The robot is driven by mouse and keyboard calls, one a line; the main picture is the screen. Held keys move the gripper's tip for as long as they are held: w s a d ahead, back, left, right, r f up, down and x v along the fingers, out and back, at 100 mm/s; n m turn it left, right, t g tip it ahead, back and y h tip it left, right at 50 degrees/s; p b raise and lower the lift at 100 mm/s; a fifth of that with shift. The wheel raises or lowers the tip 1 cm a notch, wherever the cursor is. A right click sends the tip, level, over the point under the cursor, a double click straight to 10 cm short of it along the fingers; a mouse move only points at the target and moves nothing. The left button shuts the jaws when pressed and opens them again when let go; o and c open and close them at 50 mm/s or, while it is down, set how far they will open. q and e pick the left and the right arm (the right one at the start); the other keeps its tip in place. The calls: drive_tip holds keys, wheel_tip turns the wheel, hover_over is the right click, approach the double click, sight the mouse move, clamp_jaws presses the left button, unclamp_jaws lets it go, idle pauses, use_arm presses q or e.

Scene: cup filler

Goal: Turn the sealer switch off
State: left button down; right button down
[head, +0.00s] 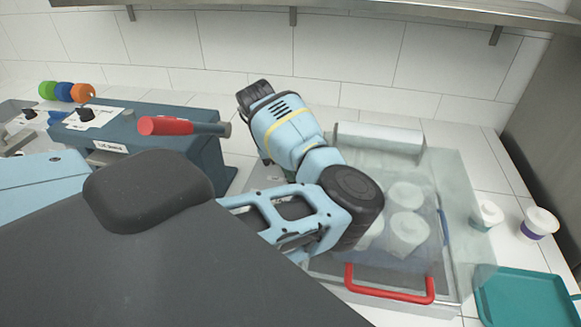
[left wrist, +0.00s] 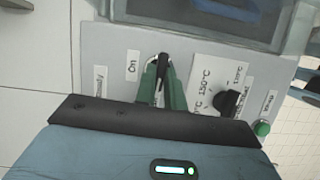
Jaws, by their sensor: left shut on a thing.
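The sealer switch (left wrist: 163,60) is a small black piece on a grey panel (left wrist: 108,42) in the left wrist view, just right of a white "On" label (left wrist: 133,66). My left gripper (left wrist: 161,78) is shut on it, with a green finger on each side. The fingers hide most of the switch, and I cannot tell which way it is set. In the head view my left arm hides the switch, and only a bit of green finger shows beside the wrist. My right gripper is not in view.
A dark blue machine (head: 205,165) with a red-handled lever (head: 165,126) stands left of my wrist. A clear-lidded case (head: 455,215) with a red handle (head: 390,294) holds white cups. Two cups and a teal tray (head: 520,300) are at right. A black knob (left wrist: 227,101) is near the fingers.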

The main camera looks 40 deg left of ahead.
use_arm(q)
drive_tip(key=shift+n, duration=0.5)
drive_tip(key=c, duration=1.5)
unclamp_jaws()
drive_tip(key=v, duration=0.8)
drive_tip(key=shift+s+d, duration=0.1)
drive_tip(key=shift+d, duration=0.05)
drive_tip(key=shift+d+f, duration=0.1)
